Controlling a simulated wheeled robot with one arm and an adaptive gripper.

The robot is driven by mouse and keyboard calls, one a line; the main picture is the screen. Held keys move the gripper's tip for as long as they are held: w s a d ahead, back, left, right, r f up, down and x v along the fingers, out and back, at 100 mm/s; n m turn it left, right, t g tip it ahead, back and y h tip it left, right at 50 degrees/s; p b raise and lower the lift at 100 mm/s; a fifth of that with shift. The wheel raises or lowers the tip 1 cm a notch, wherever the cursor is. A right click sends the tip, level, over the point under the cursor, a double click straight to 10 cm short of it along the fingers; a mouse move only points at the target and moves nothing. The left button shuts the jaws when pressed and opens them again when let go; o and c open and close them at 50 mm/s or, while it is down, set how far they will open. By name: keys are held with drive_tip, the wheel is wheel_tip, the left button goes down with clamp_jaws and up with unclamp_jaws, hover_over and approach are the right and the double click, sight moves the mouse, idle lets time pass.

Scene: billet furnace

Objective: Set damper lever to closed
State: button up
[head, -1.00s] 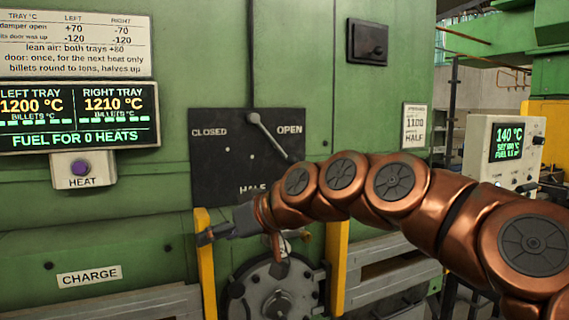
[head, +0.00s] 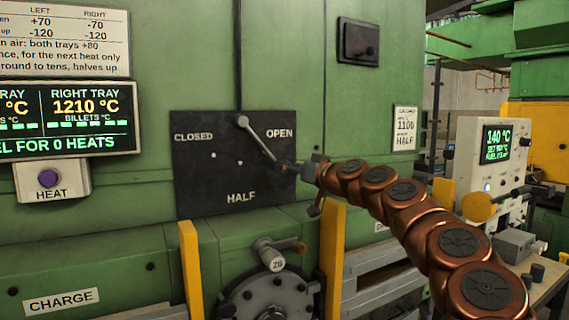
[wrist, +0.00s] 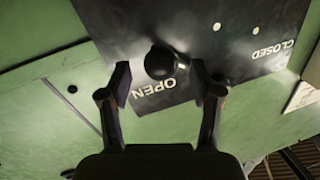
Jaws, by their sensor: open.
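The damper lever (head: 260,140) is a grey rod on a dark plate (head: 205,190) marked CLOSED, OPEN and HALF. From its upper pivot it slants down to the right, its lower end below the OPEN label. My gripper (head: 291,166) is at that lower end, which it partly hides. In the wrist view, the lever's round dark knob (wrist: 160,62) lies between the two spread fingers of my gripper (wrist: 160,82), near their tips. Gaps show on both sides of the knob.
Yellow posts (head: 332,255) stand below the plate, beside a round hatch (head: 270,300) with a protruding handle. A HEAT button (head: 48,178) and display are at the left. A control box (head: 493,165) stands at the right.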

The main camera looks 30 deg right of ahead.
drive_tip(key=shift+w+a+p, duration=0.2)
drive_tip(key=shift+w+p, duration=0.2)
drive_tip(key=shift+w, duration=1.1)
clamp_jaws()
